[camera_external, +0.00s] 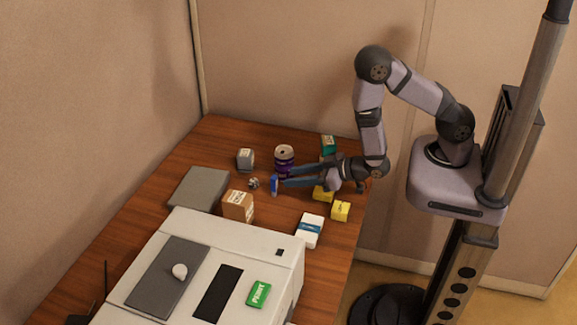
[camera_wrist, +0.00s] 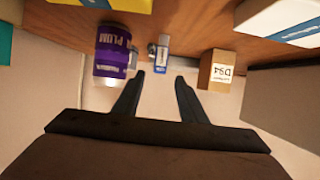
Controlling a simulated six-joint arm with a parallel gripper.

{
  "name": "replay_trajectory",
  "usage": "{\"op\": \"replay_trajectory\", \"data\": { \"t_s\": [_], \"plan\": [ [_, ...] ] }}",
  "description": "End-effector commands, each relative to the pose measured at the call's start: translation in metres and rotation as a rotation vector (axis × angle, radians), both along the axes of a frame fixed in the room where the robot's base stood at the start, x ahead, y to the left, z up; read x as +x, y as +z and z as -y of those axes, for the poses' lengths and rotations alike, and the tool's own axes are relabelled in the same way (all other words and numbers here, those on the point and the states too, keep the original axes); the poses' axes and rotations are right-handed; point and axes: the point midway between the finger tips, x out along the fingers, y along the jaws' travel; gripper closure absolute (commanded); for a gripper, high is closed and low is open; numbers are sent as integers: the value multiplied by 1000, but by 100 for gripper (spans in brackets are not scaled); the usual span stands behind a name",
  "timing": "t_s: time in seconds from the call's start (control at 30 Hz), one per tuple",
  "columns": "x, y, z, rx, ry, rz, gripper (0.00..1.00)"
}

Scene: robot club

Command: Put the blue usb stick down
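The blue usb stick (camera_external: 274,186) appears to stand upright on the brown wooden table (camera_external: 185,160), just beyond the tips of my gripper (camera_external: 284,178). In the wrist view the stick (camera_wrist: 162,54) shows in line with the gap between the two fingers of my gripper (camera_wrist: 159,77), past the fingertips. The fingers are spread apart, with nothing visible between them. Clear space shows on both sides of the stick. Whether its foot touches the table is hard to tell.
A purple can (camera_external: 284,157) stands behind the fingers. A brown box (camera_external: 238,206) and a small metal piece (camera_external: 253,184) are left of the stick. Yellow boxes (camera_external: 341,211) and a white-blue box (camera_external: 309,231) lie nearer. A white printer (camera_external: 285,262) fills the front.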

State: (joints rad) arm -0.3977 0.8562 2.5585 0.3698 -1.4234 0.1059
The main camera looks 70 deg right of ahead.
Motion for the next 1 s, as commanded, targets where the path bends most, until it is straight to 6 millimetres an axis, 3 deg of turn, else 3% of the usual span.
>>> {"op": "replay_trajectory", "data": {
  "t_s": [0.27, 0.47, 0.67, 1.0],
  "plan": [
    [2, -5, 5, 37, -21, -152, 62],
    [-13, -5, 11, 72, -21, -381, 62],
    [-49, 6, 23, 75, -1, -624, 62],
    [-142, 49, 58, 28, 14, -998, 62]
  ]
}}
